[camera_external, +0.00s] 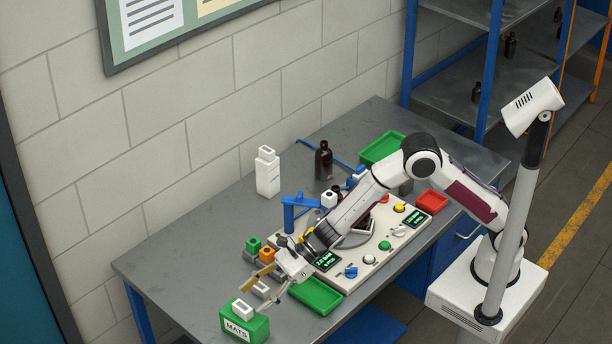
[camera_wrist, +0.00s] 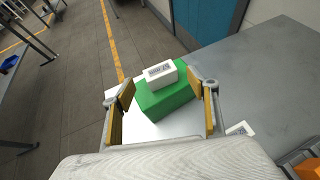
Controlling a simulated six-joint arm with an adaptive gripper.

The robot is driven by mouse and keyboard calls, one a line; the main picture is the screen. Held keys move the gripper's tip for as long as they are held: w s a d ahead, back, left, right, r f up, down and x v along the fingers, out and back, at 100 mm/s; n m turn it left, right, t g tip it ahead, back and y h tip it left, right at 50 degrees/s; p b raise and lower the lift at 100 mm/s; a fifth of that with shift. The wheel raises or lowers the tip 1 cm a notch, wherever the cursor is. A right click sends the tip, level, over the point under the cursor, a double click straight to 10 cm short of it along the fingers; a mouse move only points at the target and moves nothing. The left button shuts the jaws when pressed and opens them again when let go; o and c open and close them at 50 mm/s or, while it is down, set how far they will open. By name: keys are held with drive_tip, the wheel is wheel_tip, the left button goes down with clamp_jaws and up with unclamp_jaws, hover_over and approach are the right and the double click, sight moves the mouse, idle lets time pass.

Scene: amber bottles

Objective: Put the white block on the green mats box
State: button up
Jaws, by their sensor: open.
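The green mats box (camera_external: 258,327) sits at the near left end of the grey table, its white "MATS" label facing out. The white block (camera_external: 242,309) rests on top of it. In the wrist view the white block (camera_wrist: 160,73) lies on the green box (camera_wrist: 166,98), towards its far side. My gripper (camera_external: 250,299) is open and empty, just above and beside the box. In the wrist view my gripper (camera_wrist: 162,92) has its yellow-padded fingers spread to either side of the box, with the block between and beyond them, apart from both.
A green tray (camera_external: 316,296) and a control panel (camera_external: 372,262) lie to the right. A white bottle (camera_external: 267,173) and an amber bottle (camera_external: 324,161) stand behind.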

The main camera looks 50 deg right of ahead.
drive_tip(key=v, duration=0.6)
drive_tip(key=shift+d+r, duration=0.2)
drive_tip(key=shift+d, duration=0.1)
drive_tip(key=shift+s, duration=0.1)
idle(0.6)
